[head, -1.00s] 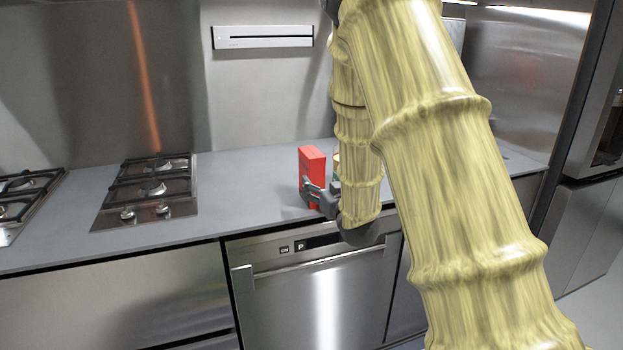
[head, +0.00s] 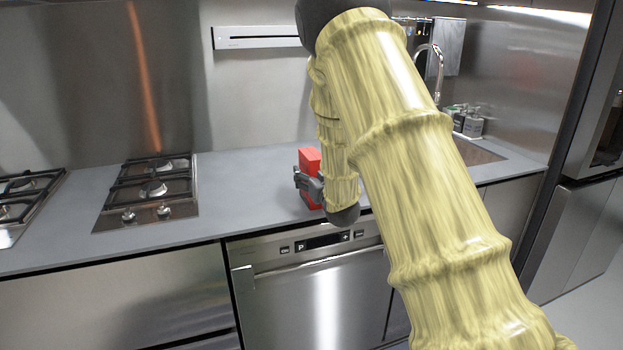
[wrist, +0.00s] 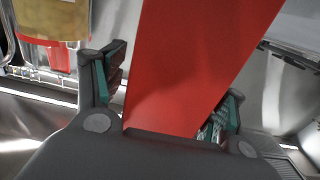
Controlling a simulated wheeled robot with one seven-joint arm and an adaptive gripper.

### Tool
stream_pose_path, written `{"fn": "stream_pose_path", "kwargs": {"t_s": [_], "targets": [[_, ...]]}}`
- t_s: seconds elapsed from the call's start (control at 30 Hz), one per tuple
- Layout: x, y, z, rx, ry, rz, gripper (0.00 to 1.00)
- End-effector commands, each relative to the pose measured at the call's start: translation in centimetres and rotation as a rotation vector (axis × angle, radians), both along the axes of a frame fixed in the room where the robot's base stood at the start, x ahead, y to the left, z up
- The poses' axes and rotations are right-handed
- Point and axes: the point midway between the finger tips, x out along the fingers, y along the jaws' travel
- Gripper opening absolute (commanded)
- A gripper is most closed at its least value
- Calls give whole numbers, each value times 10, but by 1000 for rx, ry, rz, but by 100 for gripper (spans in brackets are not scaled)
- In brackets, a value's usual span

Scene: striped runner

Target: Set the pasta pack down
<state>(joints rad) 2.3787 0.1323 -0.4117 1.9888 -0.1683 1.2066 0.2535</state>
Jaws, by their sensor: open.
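The pasta pack, a red box (head: 310,159), stands upright on the grey counter (head: 245,180), above the steel dishwasher. My gripper (head: 308,187) is at the pack's front side and covers its middle in the head view. In the wrist view, the red pack (wrist: 190,65) fills the space between the two spread fingers of my gripper (wrist: 165,95). The jaws are open, with one finger on each side of the pack. Whether a finger still touches it cannot be told. The pack's base is partly hidden by my gripper and arm in the head view.
A gas hob (head: 150,190) lies to the left, with clear counter between. A sink tap (head: 432,70) and bottles (head: 470,122) are at the back right.

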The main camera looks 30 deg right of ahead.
Motion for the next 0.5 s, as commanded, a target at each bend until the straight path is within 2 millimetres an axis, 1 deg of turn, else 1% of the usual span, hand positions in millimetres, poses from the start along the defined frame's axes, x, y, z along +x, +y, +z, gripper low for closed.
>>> {"fn": "stream_pose_path", "kwargs": {"t_s": [0.13,0.17,0.3,0.37,0.4,0.5], "targets": [[0,0,0,0,0,0,71],[0,0,0,0,0,0,70],[0,0,0,0,0,0,44],[0,0,0,0,0,0,33],[0,0,0,0,0,0,26],[0,0,1,0,-1,0,10]]}}
